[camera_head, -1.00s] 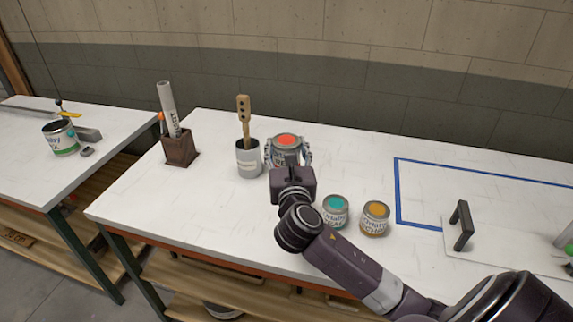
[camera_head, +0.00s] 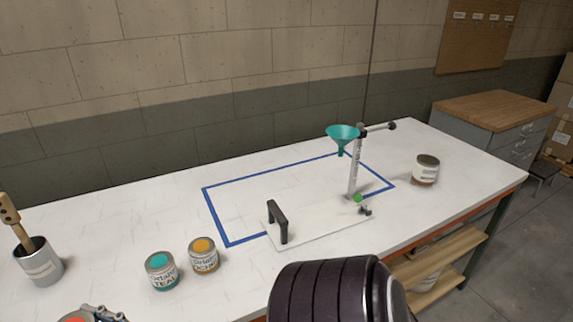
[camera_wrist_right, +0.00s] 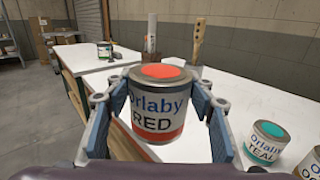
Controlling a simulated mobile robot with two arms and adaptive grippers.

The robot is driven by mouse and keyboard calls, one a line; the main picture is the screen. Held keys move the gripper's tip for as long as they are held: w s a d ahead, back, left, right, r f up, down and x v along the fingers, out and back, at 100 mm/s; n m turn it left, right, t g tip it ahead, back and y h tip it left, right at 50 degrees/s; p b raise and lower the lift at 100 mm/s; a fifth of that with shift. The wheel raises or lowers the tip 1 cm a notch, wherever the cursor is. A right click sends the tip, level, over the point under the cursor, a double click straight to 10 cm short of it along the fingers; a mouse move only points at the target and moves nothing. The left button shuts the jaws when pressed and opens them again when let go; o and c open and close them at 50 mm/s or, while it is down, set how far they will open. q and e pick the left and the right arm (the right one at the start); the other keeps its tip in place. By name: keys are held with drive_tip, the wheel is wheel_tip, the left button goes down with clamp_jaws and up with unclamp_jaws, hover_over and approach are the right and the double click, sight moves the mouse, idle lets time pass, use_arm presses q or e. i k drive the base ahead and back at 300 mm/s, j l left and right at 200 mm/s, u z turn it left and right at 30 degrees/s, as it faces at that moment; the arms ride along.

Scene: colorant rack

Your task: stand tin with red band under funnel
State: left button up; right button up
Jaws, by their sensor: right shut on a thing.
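In the head view only a bit of the red lid (camera_head: 75,318) and of the gripper show at the bottom left edge. The teal funnel (camera_head: 343,133) hangs on a stand (camera_head: 353,175) at the back of a white base plate (camera_head: 315,228), far to the right of the tin. The space under the funnel is empty. My left gripper is not in view.
A teal tin (camera_head: 161,271) and an ochre tin (camera_head: 203,255) stand left of the plate. A black handle (camera_head: 277,222) rises from its left end. A grey cup (camera_head: 40,262) stands left; another tin (camera_head: 425,170) stands right.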

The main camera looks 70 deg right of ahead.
sight(334, 214)
drive_tip(key=z, duration=0.5)
drive_tip(key=l+z, duration=0.1)
drive_tip(key=z, duration=0.35)
drive_tip(key=i+z, duration=0.1)
drive_tip(key=z, duration=0.4)
drive_tip(key=i+l+z, duration=0.25)
